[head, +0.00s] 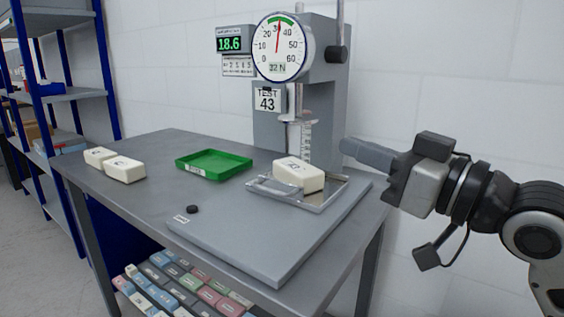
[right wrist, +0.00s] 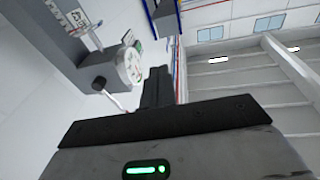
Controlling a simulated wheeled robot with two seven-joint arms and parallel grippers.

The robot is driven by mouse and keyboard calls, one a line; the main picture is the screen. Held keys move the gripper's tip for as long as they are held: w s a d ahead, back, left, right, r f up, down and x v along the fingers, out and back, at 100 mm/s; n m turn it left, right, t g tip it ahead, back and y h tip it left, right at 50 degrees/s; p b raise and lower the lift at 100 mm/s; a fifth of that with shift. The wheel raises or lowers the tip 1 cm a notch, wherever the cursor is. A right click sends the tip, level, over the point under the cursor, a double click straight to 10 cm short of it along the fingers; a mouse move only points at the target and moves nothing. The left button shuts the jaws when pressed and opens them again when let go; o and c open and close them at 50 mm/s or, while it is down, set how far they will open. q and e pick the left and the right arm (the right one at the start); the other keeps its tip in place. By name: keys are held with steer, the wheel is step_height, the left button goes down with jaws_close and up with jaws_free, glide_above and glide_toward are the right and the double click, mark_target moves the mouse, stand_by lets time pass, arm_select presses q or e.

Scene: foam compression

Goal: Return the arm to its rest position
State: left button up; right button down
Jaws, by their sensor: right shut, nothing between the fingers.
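My right gripper (head: 350,149) is shut and empty, in the air to the right of the test stand (head: 322,85). Its fingers point left toward the stand's column, and I cannot tell whether they are clear of it by much. In the right wrist view its closed fingers (right wrist: 156,85) show at the middle, with the stand at the upper left. A white foam block (head: 299,175) sits on the metal tray (head: 328,201) under the press. The dial (head: 280,47) needle points a little above 30, and its small display reads 32 N. My left gripper is not in view.
A green tray (head: 214,165) lies empty on the table (head: 150,190). Two white blocks (head: 112,164) lie at its left. A small black knob (head: 192,209) is on the stand's base plate. Blue shelving (head: 60,97) stands at the left. Colored items (head: 190,290) lie below the table.

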step_height(320, 180, down, 21)
steer(key=d+m+h+p, duration=0.2)
steer(key=m+h, duration=0.3)
steer(key=s+d+f+g+h+p, duration=0.1)
steer(key=s+f+h, duration=0.1)
steer(key=s+f, duration=0.6)
steer(key=s+f+m+g+h+p, duration=0.1)
steer(key=s+f+h, duration=0.2)
steer(key=s+f, duration=0.4)
step_height(320, 180, down, 5)
steer(key=shift+s+d+f+g, duration=0.15)
steer(key=shift+s+d+g, duration=0.15)
steer(key=shift+s+d, duration=0.1)
